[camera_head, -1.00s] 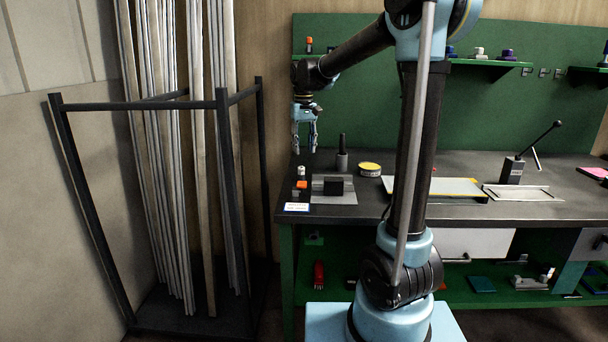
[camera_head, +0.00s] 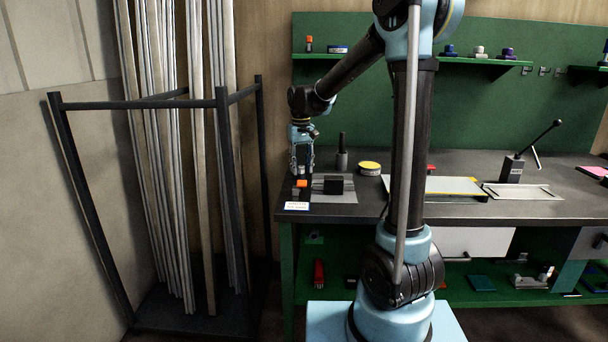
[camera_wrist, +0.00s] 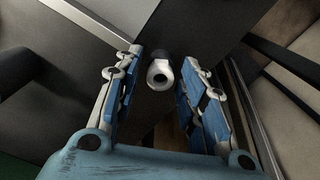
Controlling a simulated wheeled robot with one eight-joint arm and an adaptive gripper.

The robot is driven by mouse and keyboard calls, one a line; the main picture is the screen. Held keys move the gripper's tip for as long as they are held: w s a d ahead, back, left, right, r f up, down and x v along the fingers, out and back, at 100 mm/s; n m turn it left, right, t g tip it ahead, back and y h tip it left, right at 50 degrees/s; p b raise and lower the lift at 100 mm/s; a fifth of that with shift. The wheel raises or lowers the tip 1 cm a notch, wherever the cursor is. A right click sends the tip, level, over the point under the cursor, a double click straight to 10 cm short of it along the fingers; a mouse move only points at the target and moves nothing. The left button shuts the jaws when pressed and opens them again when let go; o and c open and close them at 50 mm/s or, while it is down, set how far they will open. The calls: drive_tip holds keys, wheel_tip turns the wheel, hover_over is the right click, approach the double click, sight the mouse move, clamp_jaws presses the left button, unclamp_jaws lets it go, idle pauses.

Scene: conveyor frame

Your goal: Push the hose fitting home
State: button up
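The hose fitting appears to be the small white ring-ended part (camera_wrist: 159,74) in the wrist view, seen end-on with a dark opening. A dark round piece (camera_wrist: 163,56) shows just beyond it. My gripper (camera_wrist: 161,66) is open, with its blue-padded fingers on either side of the white part and small gaps visible. In the head view my gripper (camera_head: 302,171) points down over the bench's left end, just behind an orange-topped block (camera_head: 301,184). The fingers mostly cover the fitting there, and its seating cannot be told.
A grey plate with a black block (camera_head: 334,185) lies right of the gripper. A white label (camera_head: 296,206) is at the bench's front edge. A rack of long bars (camera_head: 222,180) stands left.

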sight(301, 166)
clamp_jaws()
drive_tip(key=shift+r, duration=2.4)
